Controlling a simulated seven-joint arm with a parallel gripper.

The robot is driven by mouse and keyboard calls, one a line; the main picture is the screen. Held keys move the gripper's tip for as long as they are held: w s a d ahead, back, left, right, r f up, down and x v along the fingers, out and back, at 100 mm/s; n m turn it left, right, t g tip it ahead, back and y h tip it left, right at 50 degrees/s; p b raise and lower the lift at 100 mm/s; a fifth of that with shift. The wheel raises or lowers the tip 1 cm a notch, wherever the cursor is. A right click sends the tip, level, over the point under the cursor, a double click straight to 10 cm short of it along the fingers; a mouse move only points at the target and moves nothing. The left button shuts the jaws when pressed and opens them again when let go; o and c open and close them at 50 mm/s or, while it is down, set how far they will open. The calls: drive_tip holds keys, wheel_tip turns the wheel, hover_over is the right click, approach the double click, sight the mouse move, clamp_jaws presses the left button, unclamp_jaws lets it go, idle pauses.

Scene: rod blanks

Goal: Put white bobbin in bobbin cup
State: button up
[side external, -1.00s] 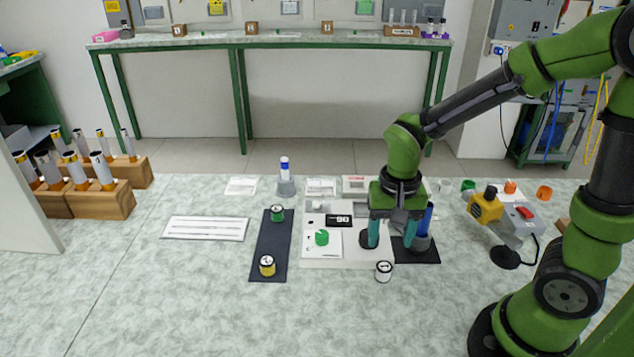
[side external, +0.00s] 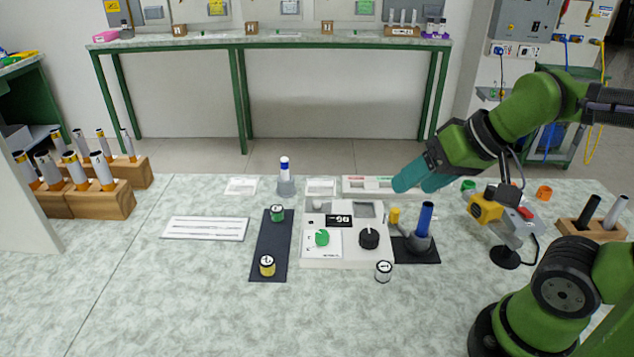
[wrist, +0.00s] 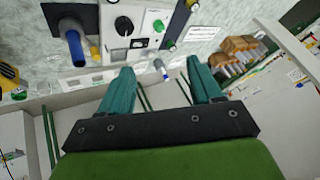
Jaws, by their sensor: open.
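The white bobbin (side external: 384,271), with a dark mark on its top, stands upright on the table in front of the grey control box (side external: 345,262). My gripper (side external: 405,184) is tilted at the back right of the box, well away from the bobbin. Its teal fingers are apart and empty in the wrist view (wrist: 160,75). I cannot tell for sure which thing is the bobbin cup. A grey cup-like holder (side external: 421,243) with a blue rod stands on a dark mat right of the box.
The box carries a green knob (side external: 322,238) and a black knob (side external: 369,238). A dark strip (side external: 270,240) holds a green bobbin (side external: 277,213) and a yellow bobbin (side external: 267,265). A yellow tool (side external: 487,208) stands at the right.

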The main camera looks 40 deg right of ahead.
idle(0.3)
drive_tip(key=m+g+h, duration=0.1)
drive_tip(key=m+g, duration=0.1)
drive_tip(key=g, duration=0.4)
hover_over(385, 267)
wheel_tip(385, 267, down, 6)
drive_tip(key=f+m, duration=0.1)
drive_tip(key=f, duration=0.4)
drive_tip(key=f+m+g+h, duration=0.1)
drive_tip(key=f+m, duration=0.1)
drive_tip(key=f, duration=0.3)
drive_tip(key=shift+s+d+f, duration=0.1)
drive_tip(key=shift+d+f, duration=0.1)
drive_tip(key=shift+f, duration=0.2)
drive_tip(key=shift+a+f, duration=0.15)
drive_tip(key=shift+f, duration=1.4)
drive_tip(key=shift+a+f, duration=0.1)
drive_tip(key=shift+f, duration=1.4)
